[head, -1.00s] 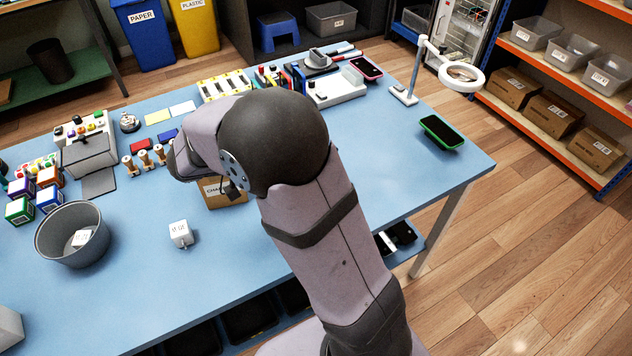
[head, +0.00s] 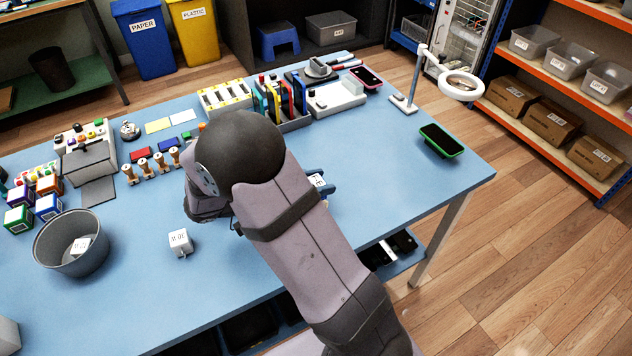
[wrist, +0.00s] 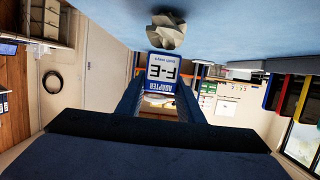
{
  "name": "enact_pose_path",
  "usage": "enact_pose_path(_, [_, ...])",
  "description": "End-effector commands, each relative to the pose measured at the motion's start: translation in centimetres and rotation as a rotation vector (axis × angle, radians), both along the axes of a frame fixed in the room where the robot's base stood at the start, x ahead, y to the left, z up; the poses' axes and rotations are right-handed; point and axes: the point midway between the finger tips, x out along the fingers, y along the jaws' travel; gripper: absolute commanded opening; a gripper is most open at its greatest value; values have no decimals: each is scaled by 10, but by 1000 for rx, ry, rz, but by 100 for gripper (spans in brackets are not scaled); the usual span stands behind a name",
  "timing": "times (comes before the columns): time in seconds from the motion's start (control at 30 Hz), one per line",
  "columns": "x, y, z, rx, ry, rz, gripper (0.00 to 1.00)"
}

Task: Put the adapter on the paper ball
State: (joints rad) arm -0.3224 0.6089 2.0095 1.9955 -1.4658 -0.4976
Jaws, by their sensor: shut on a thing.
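My gripper (wrist: 160,92) is shut on a white adapter with a blue border, marked F-E (wrist: 163,73), held between its dark blue fingers. In the head view the adapter (head: 317,181) shows just right of my arm, above the table. The crumpled grey-white paper ball (wrist: 167,31) lies on the blue table ahead of the adapter in the wrist view, whose picture is upside down. The two look close together there; I cannot tell if they touch. In the head view my arm hides most or all of the ball.
A white cube-shaped piece (head: 181,242) stands on the table left of my arm. A grey bin (head: 45,247) holds a similar one. Stamps, coloured boxes and a rack (head: 290,122) line the back.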

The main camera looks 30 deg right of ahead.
Motion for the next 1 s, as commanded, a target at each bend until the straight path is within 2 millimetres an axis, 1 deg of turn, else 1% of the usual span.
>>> enact_pose_path(0.4, [0,0,-5,-1,0,0,9])
enact_pose_path(0.43, [0,0,-5,0,0,0,38])
enact_pose_path(0.5, [0,0,-4,0,-1,1,52])
enact_pose_path(0.77, [0,0,-4,0,-1,1,52])
enact_pose_path(0.9, [0,0,0,0,-3,0,52])
enact_pose_path(1.0, [1,8,1,-1,-3,2,52])
